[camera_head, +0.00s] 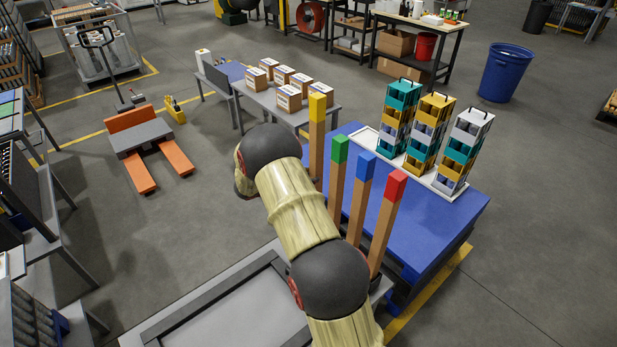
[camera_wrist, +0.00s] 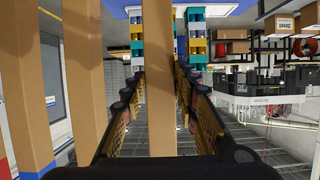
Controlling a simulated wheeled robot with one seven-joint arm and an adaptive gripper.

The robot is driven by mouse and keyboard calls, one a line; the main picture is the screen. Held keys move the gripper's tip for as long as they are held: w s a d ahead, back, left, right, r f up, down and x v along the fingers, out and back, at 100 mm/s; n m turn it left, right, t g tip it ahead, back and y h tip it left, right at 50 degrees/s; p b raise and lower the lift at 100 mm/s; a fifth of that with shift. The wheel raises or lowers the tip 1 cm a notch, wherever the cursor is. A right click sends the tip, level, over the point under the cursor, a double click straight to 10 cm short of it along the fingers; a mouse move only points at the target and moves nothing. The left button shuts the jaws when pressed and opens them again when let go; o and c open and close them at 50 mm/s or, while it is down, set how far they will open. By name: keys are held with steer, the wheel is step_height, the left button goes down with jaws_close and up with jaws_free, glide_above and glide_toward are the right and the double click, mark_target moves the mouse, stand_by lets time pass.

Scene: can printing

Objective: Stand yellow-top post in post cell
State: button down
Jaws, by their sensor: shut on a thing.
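The yellow-top post (camera_head: 317,140) is a tall square wooden post, upright in the head view. Its top is clearly higher than the line of the other post tops. Its lower end is hidden behind my arm. In the upside-down wrist view the post (camera_wrist: 160,130) runs between the two fingers of my gripper (camera_wrist: 159,78), which is shut on it. My gripper is hidden in the head view. The green-top post (camera_head: 338,175), blue-top post (camera_head: 360,195) and red-top post (camera_head: 388,215) stand in a row to the right. I cannot make out the post cell.
The posts stand close beside my gripper; two show left of it in the wrist view. A grey table (camera_head: 255,97) with several boxes stands behind. A grey-framed surface (camera_head: 235,315) lies front left.

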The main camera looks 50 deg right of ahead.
step_height(320, 180, down, 10)
steer(key=b, duration=0.4)
stand_by(4.2)
steer(key=c, duration=1.3)
jaws_free()
steer(key=v, duration=1.2)
